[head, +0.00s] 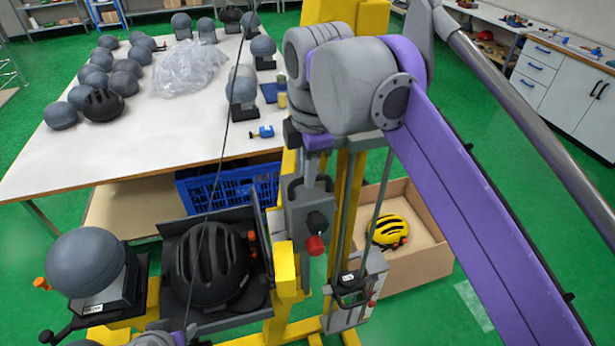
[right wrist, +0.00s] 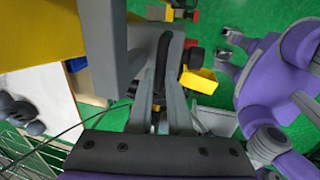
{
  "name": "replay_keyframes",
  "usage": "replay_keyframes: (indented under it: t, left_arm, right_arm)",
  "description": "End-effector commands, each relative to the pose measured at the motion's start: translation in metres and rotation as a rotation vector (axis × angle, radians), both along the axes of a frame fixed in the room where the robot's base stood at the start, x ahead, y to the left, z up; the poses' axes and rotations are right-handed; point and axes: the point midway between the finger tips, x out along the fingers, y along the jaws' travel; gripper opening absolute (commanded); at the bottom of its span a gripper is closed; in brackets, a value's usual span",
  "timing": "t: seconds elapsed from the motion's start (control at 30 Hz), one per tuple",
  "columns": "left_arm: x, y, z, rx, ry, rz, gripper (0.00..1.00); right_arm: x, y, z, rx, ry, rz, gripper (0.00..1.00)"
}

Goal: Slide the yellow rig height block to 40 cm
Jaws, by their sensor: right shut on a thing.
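The yellow rig (head: 350,195) stands in the middle of the head view. A grey block with a black handle and a red knob (head: 315,244) sits on its upright; I take it for the height block. My right gripper (head: 312,178) reaches down to its top. In the right wrist view my right gripper (right wrist: 162,112) has a finger on each side of the upright black handle (right wrist: 163,62) and is shut on it. No height scale can be read.
A black helmet (head: 209,265) and a grey headform (head: 86,262) sit at the rig's left. A carton (head: 425,262) with a yellow helmet stands to its right. A table (head: 150,140) with headforms lies behind. A thin cable hangs left of the upright.

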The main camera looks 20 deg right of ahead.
Motion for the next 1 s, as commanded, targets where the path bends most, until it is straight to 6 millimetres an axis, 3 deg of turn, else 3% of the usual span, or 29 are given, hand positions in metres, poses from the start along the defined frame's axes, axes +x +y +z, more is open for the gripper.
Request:
replay_keyframes:
  t: [0.33, 0.37, 0.43, 0.77, 1.0]
  left_arm:
    - [0.000, 0.000, 0.000, 0.000, 0.000, 0.000, 0.50]
    - [0.000, 0.000, 0.000, 0.000, 0.000, 0.000, 0.50]
    - [0.000, 0.000, 0.000, 0.000, 0.000, 0.000, 0.50]
    - [0.000, 0.000, 0.000, 0.000, 0.000, 0.000, 0.50]
    - [-0.002, 0.000, -0.002, 0.000, 0.003, 0.000, 0.50]
  right_arm:
    - [0.001, 0.000, 0.002, -0.001, -0.002, 0.000, 0.00]
    - [0.001, 0.000, 0.002, -0.001, -0.002, 0.000, 0.21]
    - [0.001, 0.000, 0.002, 0.000, -0.002, 0.000, 0.30]
    - [0.000, 0.000, 0.003, 0.000, 0.000, 0.000, 0.30]
    - [-0.006, 0.000, 0.035, 0.000, 0.001, 0.001, 0.30]
